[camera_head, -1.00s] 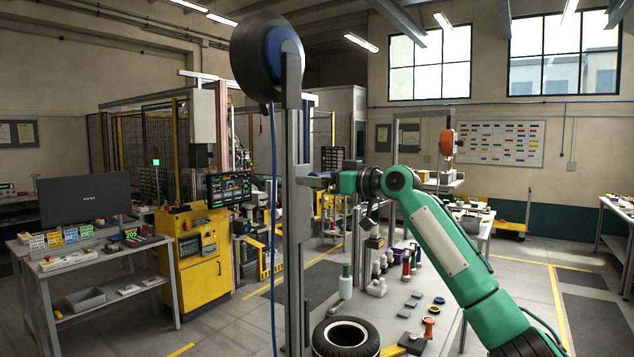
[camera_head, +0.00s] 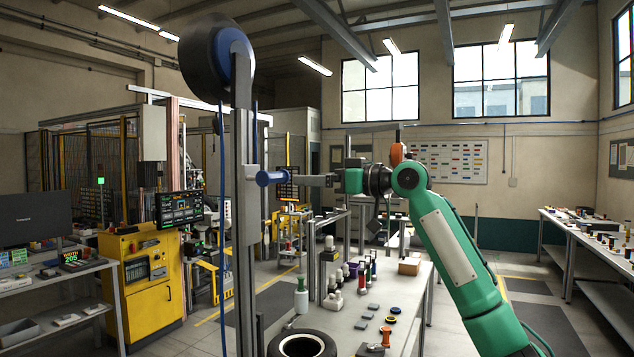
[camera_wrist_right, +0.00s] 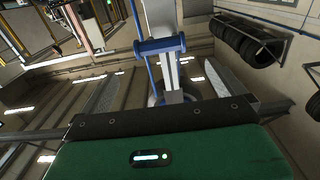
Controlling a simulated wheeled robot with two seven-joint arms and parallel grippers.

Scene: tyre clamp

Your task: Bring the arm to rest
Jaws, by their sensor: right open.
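A tall grey metal stand (camera_head: 243,220) rises left of centre, with a black and blue reel (camera_head: 205,58) at its top. A short blue handle (camera_head: 272,177) sticks out of the stand to the right. The handle also shows in the right wrist view (camera_wrist_right: 160,45), ahead of and between the two grey fingers. My right gripper (camera_head: 302,180) is on the green arm from the right. It is open and empty, just right of the handle and apparently apart from it. A black tyre (camera_head: 275,348) lies on the bench below, partly cut off. My left gripper is not in view.
The workbench (camera_head: 415,300) below my arm carries bottles (camera_head: 301,297), small pads and an orange part (camera_head: 386,336). A blue hose (camera_head: 222,250) hangs beside the stand. A yellow cabinet (camera_head: 145,285) stands left. Open floor lies right. Tyres hang on a wall rack (camera_wrist_right: 262,55).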

